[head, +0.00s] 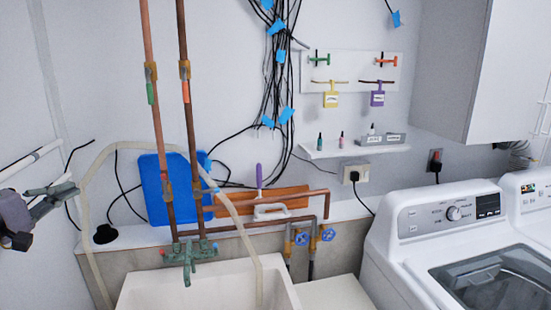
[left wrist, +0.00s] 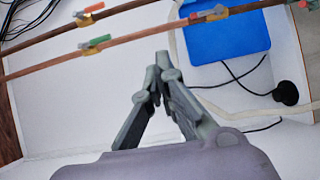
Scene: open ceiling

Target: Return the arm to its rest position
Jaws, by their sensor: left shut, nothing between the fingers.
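My left gripper (head: 68,188) comes in at the left edge of the head view, in front of the white wall and well left of the sink. In the left wrist view its grey fingers (left wrist: 162,62) meet at the tips, shut with nothing between them. The copper pipes and a blue board appear beyond the fingers in that view. My right gripper is in neither view.
Two vertical copper pipes (head: 190,120) rise behind the white sink (head: 205,290). A blue board (head: 152,190) leans on the wall ledge. A pale hose (head: 88,190) arcs between my gripper and the pipes. A washing machine (head: 410,265) stands at right.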

